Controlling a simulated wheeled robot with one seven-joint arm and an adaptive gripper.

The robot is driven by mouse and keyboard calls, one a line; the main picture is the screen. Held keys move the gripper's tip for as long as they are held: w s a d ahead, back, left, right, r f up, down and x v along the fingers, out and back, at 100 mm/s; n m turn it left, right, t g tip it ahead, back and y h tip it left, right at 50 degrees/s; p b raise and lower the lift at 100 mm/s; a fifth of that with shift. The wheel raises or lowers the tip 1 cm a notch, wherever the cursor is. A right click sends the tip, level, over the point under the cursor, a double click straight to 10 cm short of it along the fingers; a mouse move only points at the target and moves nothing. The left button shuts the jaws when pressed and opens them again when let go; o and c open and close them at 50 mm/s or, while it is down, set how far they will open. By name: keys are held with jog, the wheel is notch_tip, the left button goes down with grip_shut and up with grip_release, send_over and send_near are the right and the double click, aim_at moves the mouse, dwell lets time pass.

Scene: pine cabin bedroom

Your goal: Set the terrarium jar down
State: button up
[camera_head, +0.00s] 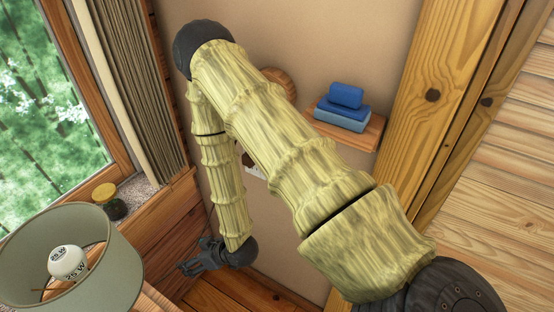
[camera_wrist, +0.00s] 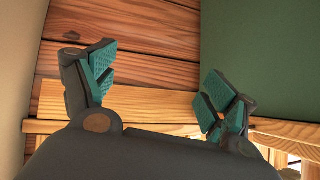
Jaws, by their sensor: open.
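The terrarium jar (camera_head: 115,208), dark green glass with a gold-brown lid, stands upright on the speckled stone windowsill (camera_head: 140,187) at the left of the head view. My gripper (camera_head: 187,267) hangs low, to the right of and below the jar in the picture, apart from it. In the wrist view my gripper (camera_wrist: 158,90) is open, its teal-padded fingers wide apart with nothing between them. The jar does not show in the wrist view.
A lamp with a grey-green shade (camera_head: 110,262) stands at the lower left, in front of the sill. A wall shelf (camera_head: 362,138) holds folded blue cloths (camera_head: 342,113). A curtain (camera_head: 130,80) hangs by the window. A plain green surface (camera_wrist: 265,55) fills the wrist view's upper right.

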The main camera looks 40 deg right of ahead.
jog(key=s+d+f+m+g+h, duration=0.1)
jog(key=s+d+f+g, duration=0.1)
jog(key=s, duration=0.7)
jog(key=s+d+f+m+g+h, duration=0.1)
jog(key=s+d+f+g+h, duration=0.1)
jog(key=s, duration=0.8)
jog(key=s+d+f+m+g+h, duration=0.2)
jog(key=s+d+f+g, duration=0.2)
jog(key=s, duration=0.5)
jog(key=shift+s+d+g, duration=0.35)
jog(key=shift+d+g, duration=0.05)
jog(key=shift+d, duration=0.3)
notch_tip(320, 180, up, 6)
jog(key=p, duration=0.5)
jog(key=shift+f+p, duration=0.2)
jog(key=shift+p, duration=0.1)
